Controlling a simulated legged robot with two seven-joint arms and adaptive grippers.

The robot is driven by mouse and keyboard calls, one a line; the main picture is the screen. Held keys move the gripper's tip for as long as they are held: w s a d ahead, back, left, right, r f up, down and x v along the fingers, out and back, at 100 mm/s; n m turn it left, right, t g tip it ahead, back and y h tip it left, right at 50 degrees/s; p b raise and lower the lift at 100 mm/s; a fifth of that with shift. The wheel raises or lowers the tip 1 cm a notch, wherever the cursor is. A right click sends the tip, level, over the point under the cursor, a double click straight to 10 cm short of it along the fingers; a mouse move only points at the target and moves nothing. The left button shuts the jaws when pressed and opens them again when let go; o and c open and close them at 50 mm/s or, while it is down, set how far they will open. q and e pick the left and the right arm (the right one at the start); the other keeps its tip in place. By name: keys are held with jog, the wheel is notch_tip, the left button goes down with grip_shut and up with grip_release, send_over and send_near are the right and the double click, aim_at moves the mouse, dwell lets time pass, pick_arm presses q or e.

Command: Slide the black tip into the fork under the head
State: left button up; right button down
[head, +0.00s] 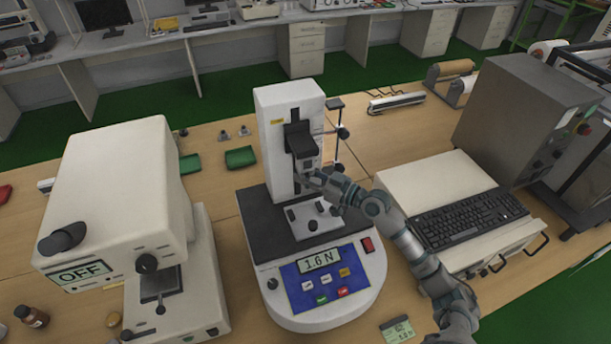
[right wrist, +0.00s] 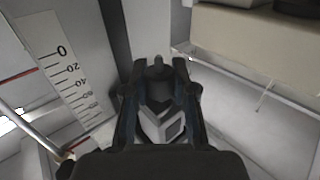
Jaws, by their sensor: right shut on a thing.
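The tester's black head (head: 300,140) is on the front of a white column (head: 290,112). My right gripper (head: 308,179) is just below the head, in front of the column. In the right wrist view its two fingers (right wrist: 158,66) are closed on a small dark piece, the black tip (right wrist: 158,73), whose rounded end sticks up between the fingertips. In the head view the tip is too small to make out. The fork under the head is not clearly visible, so I cannot tell whether the tip touches it. My left gripper is not in view.
The tester's dark base (head: 258,222) holds a light plate with black knobs, and its display (head: 319,260) reads 1.6 N. A white device marked OFF (head: 120,190) stands left. A keyboard (head: 470,217) lies right. A printed scale (right wrist: 70,80) shows on the column.

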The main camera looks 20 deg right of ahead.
jog(key=c, duration=0.8)
grip_release()
jog(key=shift+c, duration=0.2)
jog(key=v, duration=1.2)
jog(key=shift+f, duration=0.1)
